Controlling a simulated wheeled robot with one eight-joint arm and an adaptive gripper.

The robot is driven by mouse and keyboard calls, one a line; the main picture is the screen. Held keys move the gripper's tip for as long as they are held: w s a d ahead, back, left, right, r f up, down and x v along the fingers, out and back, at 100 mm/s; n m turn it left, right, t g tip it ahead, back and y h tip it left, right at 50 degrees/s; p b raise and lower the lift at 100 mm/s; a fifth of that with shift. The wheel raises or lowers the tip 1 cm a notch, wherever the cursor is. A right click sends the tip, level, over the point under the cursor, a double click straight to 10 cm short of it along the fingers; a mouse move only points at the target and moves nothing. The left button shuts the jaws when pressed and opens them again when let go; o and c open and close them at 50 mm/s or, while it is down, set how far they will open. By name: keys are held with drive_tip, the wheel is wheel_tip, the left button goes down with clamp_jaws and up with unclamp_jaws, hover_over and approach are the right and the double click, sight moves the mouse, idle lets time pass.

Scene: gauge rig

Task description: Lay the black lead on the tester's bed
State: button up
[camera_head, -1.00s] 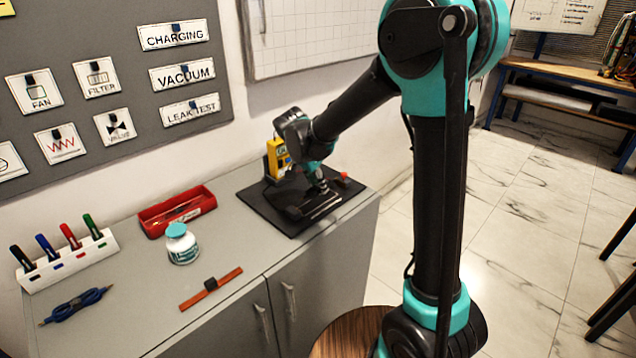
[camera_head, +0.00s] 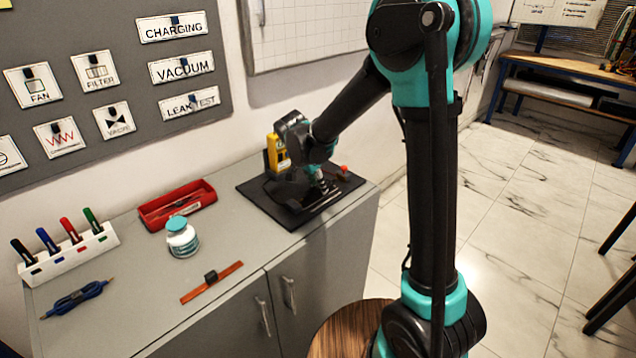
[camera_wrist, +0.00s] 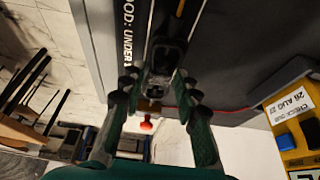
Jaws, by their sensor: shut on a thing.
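In the wrist view my gripper (camera_wrist: 158,88) is shut on the black lead (camera_wrist: 165,55), whose dark block sits between the fingertips. The lead lies over or against the tester's bed; whether it touches cannot be told.
A yellow meter (camera_head: 279,153) stands behind the tester on a black mat (camera_head: 262,205).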

drive_tip(key=shift+f, duration=0.4)
drive_tip(key=o, duration=1.2)
drive_tip(key=shift+o, duration=0.8)
drive_tip(key=o, duration=0.4)
drive_tip(key=shift+c, duration=0.2)
drive_tip(key=shift+r, duration=4)
